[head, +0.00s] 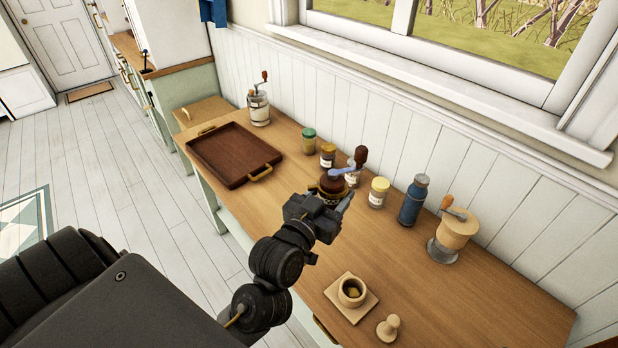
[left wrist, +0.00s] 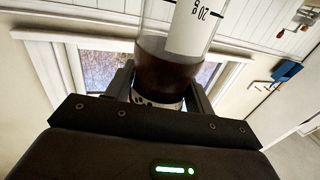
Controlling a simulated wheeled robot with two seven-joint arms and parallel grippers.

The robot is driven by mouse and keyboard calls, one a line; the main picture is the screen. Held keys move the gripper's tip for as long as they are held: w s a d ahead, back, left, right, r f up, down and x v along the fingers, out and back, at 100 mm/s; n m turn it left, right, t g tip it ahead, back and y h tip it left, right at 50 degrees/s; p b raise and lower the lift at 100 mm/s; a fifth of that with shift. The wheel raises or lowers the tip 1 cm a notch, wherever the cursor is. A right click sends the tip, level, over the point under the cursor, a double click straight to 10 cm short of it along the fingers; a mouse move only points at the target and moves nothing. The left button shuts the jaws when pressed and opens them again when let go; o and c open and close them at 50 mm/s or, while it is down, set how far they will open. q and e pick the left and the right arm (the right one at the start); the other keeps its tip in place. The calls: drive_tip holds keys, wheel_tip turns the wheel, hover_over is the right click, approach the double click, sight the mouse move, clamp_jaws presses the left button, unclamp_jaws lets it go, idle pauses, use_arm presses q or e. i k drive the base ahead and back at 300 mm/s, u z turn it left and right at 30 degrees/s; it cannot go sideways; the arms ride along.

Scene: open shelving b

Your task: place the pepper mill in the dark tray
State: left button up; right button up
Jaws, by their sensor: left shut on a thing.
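The pepper mill (head: 333,183) has a dark body, a blue crank and a brown knob. My left gripper (head: 333,199) is shut on it, over the middle of the counter. In the left wrist view the held mill (left wrist: 168,72) shows a clear cylinder with a white marked label and dark contents between the fingers (left wrist: 160,88). Whether its base touches the counter is hidden by the gripper. The dark tray (head: 209,166) is brown, empty, with brass handles, and lies on the counter to the left of the gripper. My right gripper is not in view.
On the counter (head: 440,300), several jars and a blue bottle (head: 413,202) stand behind and right of the gripper. A wooden grinder (head: 455,232) is further right. A glass crank jar (head: 259,109) stands behind the tray. A cup (head: 352,290) and stopper (head: 388,328) are in front.

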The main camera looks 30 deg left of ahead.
sight(233, 148)
drive_tip(key=z, duration=0.05)
drive_tip(key=k, duration=0.5)
drive_tip(key=u, duration=2.5)
drive_tip(key=i, duration=1.45)
drive_tip(key=z, duration=2.45)
drive_tip(key=i, duration=0.5)
